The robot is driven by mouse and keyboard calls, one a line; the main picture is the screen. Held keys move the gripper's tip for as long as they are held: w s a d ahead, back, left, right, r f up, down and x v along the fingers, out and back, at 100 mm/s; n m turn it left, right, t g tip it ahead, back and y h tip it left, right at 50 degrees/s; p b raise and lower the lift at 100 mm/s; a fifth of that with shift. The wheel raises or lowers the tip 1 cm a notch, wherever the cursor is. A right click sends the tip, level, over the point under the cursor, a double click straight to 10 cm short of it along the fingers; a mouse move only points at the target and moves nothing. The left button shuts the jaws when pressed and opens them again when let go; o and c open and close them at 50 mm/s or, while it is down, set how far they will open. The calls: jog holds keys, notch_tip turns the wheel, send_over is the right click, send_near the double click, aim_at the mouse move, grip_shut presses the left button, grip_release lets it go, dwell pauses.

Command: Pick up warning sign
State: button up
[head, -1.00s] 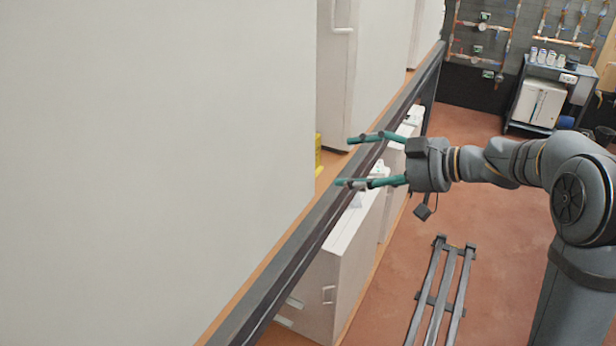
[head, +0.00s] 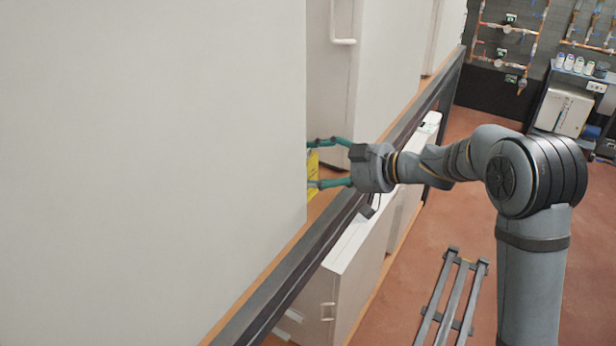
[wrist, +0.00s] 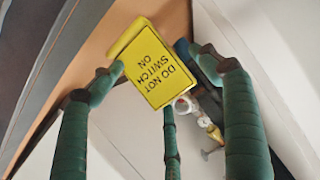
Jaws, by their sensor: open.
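The warning sign (wrist: 157,68) is yellow and reads "DO NOT SWITCH ON" in the wrist view. It stands on the wooden shelf between two white cabinets. In the head view a yellow strip of the sign (head: 313,176) shows between my fingers, partly hidden by the near cabinet. My gripper (head: 312,164) is open with its green fingers reaching into the gap, one on either side of the sign. In the wrist view my gripper (wrist: 165,75) has fingers at left and right and a third below. The left fingertip is close to the sign's edge; I cannot tell if it touches.
The large near cabinet (head: 150,150) and the far cabinet (head: 385,70) bound the gap. A dark rail (head: 270,295) edges the shelf. Pipes and a gauge (wrist: 203,122) lie behind the sign. Red floor (head: 400,300) is free at right, beside a metal rack (head: 452,300).

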jog(key=shift+s+d+r, duration=0.1)
jog(key=shift+s, duration=0.05)
jog(key=shift+c, duration=0.4)
jog(key=c, duration=1.1)
jog(key=shift+s, duration=0.1)
jog(key=shift+r, duration=0.15)
jog(key=shift+c, duration=0.7)
jog(key=r, duration=0.4)
jog(key=shift+w, duration=0.2)
jog(key=c, duration=0.5)
jog(key=s+d+r, duration=0.2)
jog(key=d, duration=0.1)
jog(key=s+d+r, duration=0.2)
jog(key=s, duration=0.1)
jog(key=s+d+r, duration=0.2)
jog(key=s+d, duration=0.1)
jog(key=shift+d+r, duration=0.35)
jog(key=shift+c, duration=0.3)
